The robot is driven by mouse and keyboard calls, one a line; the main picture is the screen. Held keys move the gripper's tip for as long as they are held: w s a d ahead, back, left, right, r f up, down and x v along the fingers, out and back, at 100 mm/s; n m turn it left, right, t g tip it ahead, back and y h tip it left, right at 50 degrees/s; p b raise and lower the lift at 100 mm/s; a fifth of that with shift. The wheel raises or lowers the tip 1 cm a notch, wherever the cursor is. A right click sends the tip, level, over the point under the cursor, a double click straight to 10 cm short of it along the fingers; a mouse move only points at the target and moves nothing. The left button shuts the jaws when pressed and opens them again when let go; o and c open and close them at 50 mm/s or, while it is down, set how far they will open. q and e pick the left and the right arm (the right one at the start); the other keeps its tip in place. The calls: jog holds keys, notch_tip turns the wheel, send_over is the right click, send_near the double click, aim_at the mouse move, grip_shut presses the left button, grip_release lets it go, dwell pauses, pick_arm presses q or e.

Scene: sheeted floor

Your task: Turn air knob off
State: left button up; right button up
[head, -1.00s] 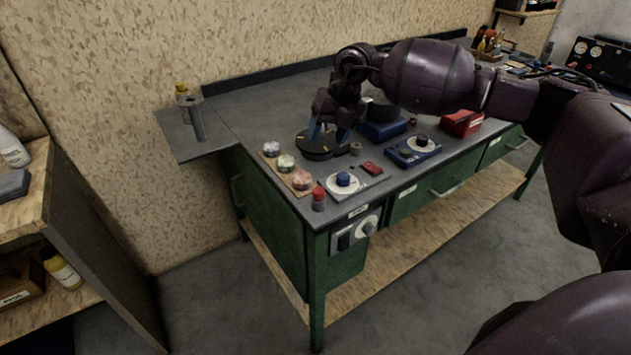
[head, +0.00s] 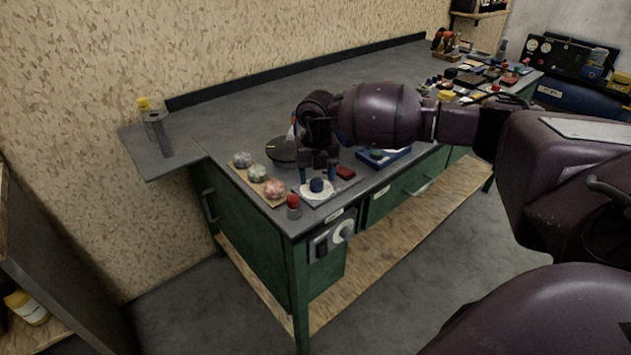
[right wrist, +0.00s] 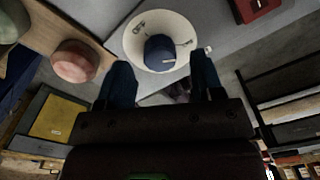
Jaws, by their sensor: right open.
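A blue knob (head: 316,185) stands on a round white dial plate (head: 312,195) near the table's front corner. In the right wrist view the blue knob (right wrist: 160,53) shows a white mark, and its white dial (right wrist: 138,36) carries small dark markings. My right gripper (head: 318,173) is open, pointing down just above and behind the knob. In the right wrist view its two blue fingertips (right wrist: 163,74) stand apart, one on each side of the knob's near edge, with no clear contact. I cannot read which knob is labelled air. My left gripper is not in view.
A red-topped button (head: 293,206) and a wooden strip with several round knobs (head: 257,173) lie to the left. A small red block (head: 346,172) and a blue box (head: 393,158) lie to the right. A white dial (head: 344,231) sits on the table's front side.

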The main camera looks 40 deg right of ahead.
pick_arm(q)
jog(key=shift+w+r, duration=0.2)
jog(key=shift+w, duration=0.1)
pick_arm(e)
jog(key=shift+f, duration=1.15)
jog(key=shift+c, duration=0.2)
jog(key=c, duration=0.9)
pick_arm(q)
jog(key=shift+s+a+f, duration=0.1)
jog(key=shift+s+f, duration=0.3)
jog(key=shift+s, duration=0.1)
